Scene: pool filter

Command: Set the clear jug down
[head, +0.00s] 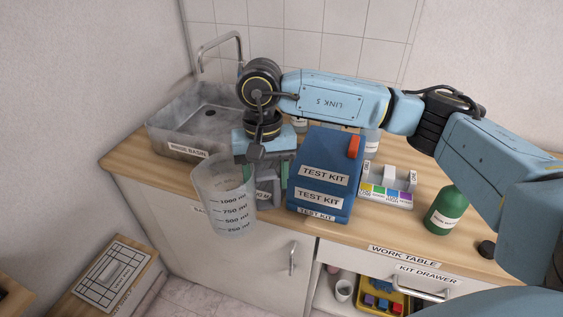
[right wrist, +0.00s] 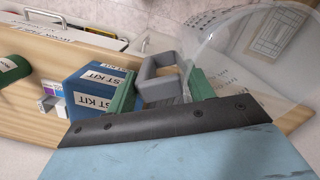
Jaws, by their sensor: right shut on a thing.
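The clear jug (head: 222,205) is see-through, with dark volume marks up to 1000 ml. It looks upright in the head view, in front of the basin, and overlaps the table's front edge and the cabinet door below. Whether it touches anything beneath cannot be told. My right gripper (head: 266,180) is beside it, shut on its grey handle. In the right wrist view the handle (right wrist: 159,85) sits between the green fingers, and the jug's clear wall (right wrist: 232,55) is at the upper right. My left gripper is not in view.
A blue test kit box (head: 315,190) stands close right of my gripper. Behind are the rinse basin (head: 160,137) and tap (head: 218,40). A colour chart tray (head: 400,200) and green bottle (head: 446,210) stand farther right. A low wooden stand (head: 145,272) holds a marked white plate.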

